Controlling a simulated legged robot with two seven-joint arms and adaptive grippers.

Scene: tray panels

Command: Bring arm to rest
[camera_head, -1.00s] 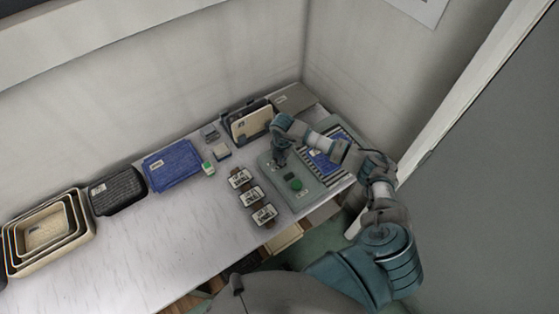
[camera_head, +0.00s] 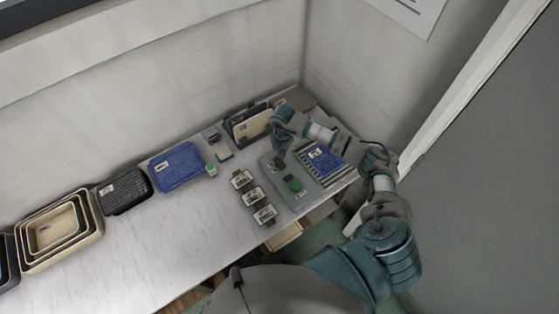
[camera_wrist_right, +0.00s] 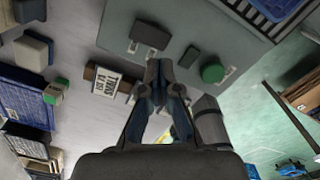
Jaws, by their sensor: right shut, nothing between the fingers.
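My right arm reaches in from the lower right in the head view. Its gripper (camera_head: 279,163) hangs over the left part of a grey-green panel (camera_head: 308,199) on the table. In the right wrist view the fingertips of the right gripper (camera_wrist_right: 158,68) meet with nothing between them. The panel carries a green round button (camera_head: 295,186), which also shows in the wrist view (camera_wrist_right: 212,73). A dark switch block (camera_wrist_right: 151,34) sits on the panel near the fingertips. I cannot tell whether the gripper touches the panel. My left gripper is not in view.
Several labelled blocks (camera_head: 252,196) stand in a row left of the panel. A blue tray (camera_head: 324,161) lies on the slatted part. Another blue tray (camera_head: 177,167), a black basket (camera_head: 124,192) and nested beige trays (camera_head: 98,222) line the table. A wall is close behind.

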